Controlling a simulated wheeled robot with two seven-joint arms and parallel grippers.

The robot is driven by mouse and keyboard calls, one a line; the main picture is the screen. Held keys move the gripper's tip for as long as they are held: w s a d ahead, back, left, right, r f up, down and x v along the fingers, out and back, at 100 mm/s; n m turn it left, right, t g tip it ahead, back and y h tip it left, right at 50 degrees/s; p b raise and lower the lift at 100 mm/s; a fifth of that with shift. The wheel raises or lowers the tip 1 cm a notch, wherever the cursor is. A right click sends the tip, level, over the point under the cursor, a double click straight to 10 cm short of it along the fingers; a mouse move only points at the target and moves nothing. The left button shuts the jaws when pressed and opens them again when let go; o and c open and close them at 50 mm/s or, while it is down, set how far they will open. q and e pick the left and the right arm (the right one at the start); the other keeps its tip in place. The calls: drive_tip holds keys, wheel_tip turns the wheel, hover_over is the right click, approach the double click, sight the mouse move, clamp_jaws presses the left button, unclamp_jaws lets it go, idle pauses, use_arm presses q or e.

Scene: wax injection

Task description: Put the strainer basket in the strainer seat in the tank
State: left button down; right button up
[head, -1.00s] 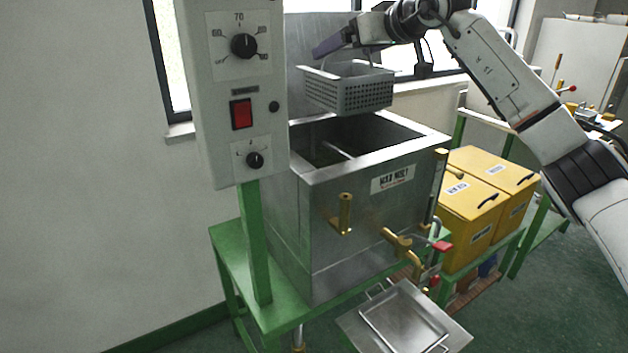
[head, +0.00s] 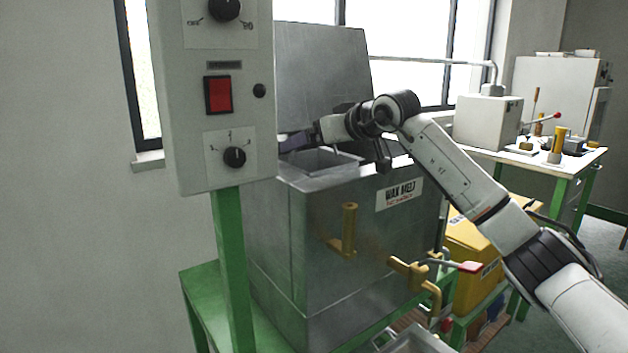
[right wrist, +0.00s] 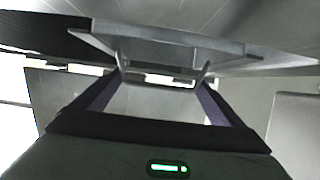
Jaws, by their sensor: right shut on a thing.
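The strainer basket (head: 322,161) is a grey basket, now down inside the mouth of the steel tank (head: 330,225). In the head view only its upper rim shows above the tank's front edge; the lower part is hidden by the front wall. My right gripper (head: 296,142) is shut on the basket's handle at the tank's left side. In the right wrist view the basket (right wrist: 165,50) and its handle (right wrist: 160,79) show between the gripper's fingers (right wrist: 155,100). The strainer seat is hidden inside the tank. My left gripper is not in view.
A control box (head: 215,90) on a green post stands close to the tank's left front. The tank's raised lid (head: 325,80) is behind the opening. Brass taps (head: 348,230) stick out of the front. Yellow bins (head: 468,250) and a green-legged table (head: 575,168) stand at the right.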

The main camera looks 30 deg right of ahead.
wheel_tip(320, 180, down, 5)
drive_tip(key=shift+r+b, duration=0.15)
drive_tip(key=shift+b, duration=0.2)
drive_tip(key=shift+c, duration=0.9)
drive_tip(key=o, duration=1.6)
drive_tip(key=shift+f, duration=0.2)
drive_tip(key=shift+c, duration=0.2)
drive_tip(key=v, duration=1.2)
